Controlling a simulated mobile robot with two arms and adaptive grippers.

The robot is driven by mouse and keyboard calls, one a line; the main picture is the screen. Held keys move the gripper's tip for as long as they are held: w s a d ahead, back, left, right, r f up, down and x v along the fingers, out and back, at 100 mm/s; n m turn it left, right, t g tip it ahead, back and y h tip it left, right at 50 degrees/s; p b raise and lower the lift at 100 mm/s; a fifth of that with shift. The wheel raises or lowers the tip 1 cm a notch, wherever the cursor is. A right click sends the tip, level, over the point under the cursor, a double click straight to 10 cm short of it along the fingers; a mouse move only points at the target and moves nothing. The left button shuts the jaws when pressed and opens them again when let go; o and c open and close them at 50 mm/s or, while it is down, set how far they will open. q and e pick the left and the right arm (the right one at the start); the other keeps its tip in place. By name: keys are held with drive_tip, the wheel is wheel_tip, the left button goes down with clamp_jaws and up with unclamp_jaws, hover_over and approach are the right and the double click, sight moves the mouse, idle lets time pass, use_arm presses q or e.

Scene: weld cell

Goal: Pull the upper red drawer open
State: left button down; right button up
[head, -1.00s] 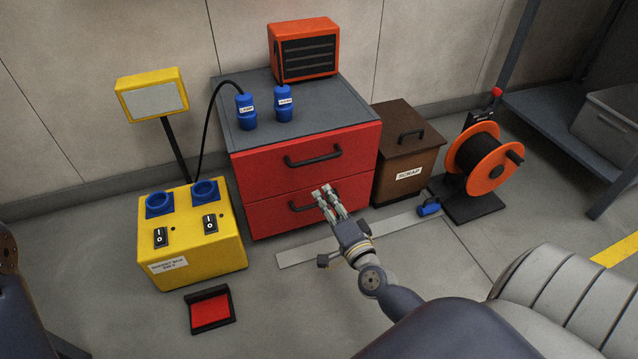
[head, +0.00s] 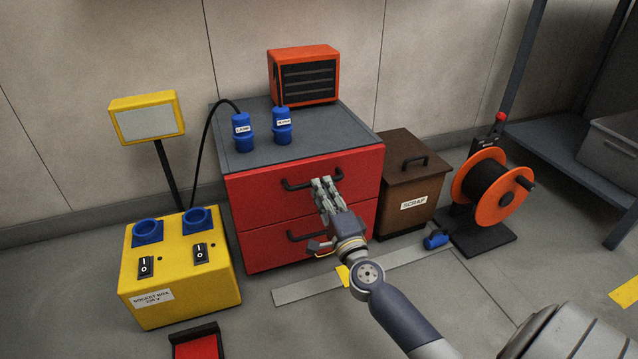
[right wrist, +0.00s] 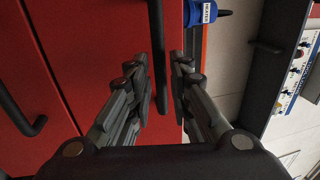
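The red drawer cabinet (head: 250,241) has two drawers, and both look shut. The upper red drawer (head: 255,187) carries a black bar handle (head: 298,185). My right gripper (head: 324,183) is at this handle, over its right part. In the right wrist view the gripper (right wrist: 167,80) has its fingers apart by a narrow gap. The lower handle (right wrist: 18,105) is off to the left there. My left gripper is not in view.
Two blue plugs (head: 243,133) and an orange heater (head: 304,76) stand on the cabinet top. A yellow socket box (head: 180,290) stands to the left. A brown scrap bin (head: 405,185) and an orange cable reel (head: 482,185) stand to the right. The floor in front is mostly clear.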

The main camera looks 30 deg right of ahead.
drive_tip(key=shift+x, duration=1.65)
clamp_jaws()
drive_tip(key=shift+s, duration=0.1)
